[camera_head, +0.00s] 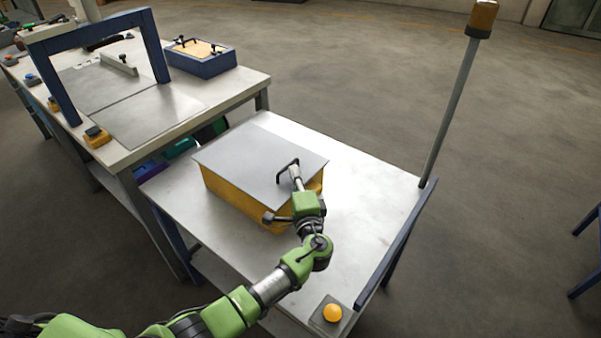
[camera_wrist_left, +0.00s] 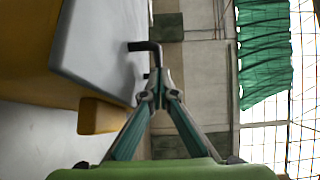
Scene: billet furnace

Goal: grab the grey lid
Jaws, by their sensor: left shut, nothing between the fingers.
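The grey lid (camera_head: 248,155) is a flat plate lying on top of a yellow box (camera_head: 236,198) on the near table. A black bar handle (camera_head: 288,165) stands near the lid's right edge. My left gripper (camera_head: 295,173) is at that handle, shut and empty. In the left wrist view, the grey lid (camera_wrist_left: 98,45) fills the upper left, and the handle (camera_wrist_left: 146,47) juts out just beyond my closed fingertips (camera_wrist_left: 158,78). Whether the fingertips touch the handle cannot be told. My right gripper is in neither view.
A longer bench (camera_head: 190,105) with a blue frame (camera_head: 150,45) and blue box (camera_head: 203,65) stands to the left.

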